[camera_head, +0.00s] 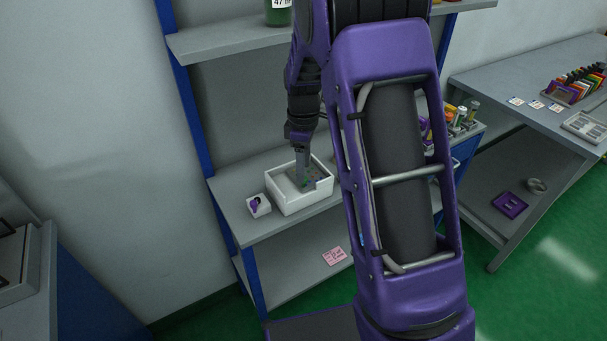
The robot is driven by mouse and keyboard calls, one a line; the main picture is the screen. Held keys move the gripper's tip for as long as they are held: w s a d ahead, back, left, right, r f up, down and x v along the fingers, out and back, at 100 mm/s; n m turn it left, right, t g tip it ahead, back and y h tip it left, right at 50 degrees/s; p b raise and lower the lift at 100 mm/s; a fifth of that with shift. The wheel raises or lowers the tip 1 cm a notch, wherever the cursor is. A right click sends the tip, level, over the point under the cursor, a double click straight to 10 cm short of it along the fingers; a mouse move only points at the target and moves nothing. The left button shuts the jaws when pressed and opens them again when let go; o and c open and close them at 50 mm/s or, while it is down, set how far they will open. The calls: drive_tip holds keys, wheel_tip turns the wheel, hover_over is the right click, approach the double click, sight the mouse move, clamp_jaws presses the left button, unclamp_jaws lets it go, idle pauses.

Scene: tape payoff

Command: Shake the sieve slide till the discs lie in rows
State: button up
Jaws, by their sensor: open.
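My gripper (304,182) points down into a white open box (300,203) on the grey shelf. Its jaws are open, but the fingertips are small and partly lost against the box's contents. Inside the box is a grey surface with several small coloured specks, which may be the discs on the sieve slide. I cannot tell whether the specks lie in rows. I cannot tell whether a finger touches the slide. My purple arm hides what is right of the box.
A small white block with a purple part (258,205) stands just left of the box. An upper shelf (230,38) hangs above. A pink card (334,256) lies on the lower shelf. A grey table (530,80) with coloured items stands at right.

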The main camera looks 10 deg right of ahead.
sight(307, 172)
drive_tip(key=shift+f, duration=1.5)
drive_tip(key=shift+c, duration=0.4)
clamp_jaws()
drive_tip(key=shift+a, duration=0.1)
